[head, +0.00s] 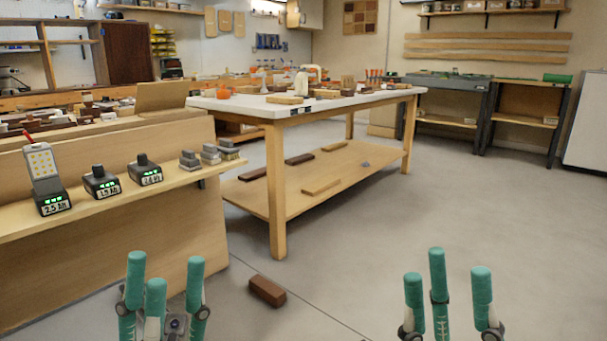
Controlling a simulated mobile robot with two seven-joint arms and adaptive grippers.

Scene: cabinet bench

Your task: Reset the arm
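My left gripper (165,290) is at the bottom left of the head view. Its green-tipped fingers point up and stand apart, with nothing between them. My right gripper (447,290) is at the bottom right, its green-tipped fingers also apart and empty. The arms behind the grippers are out of view below the frame.
A wooden shelf (85,222) at left holds a work light (42,172), batteries (145,172) and small grey blocks. A white-topped table (340,104) stands behind. A brown block (267,291) lies on the floor. The grey floor at right (480,215) is clear.

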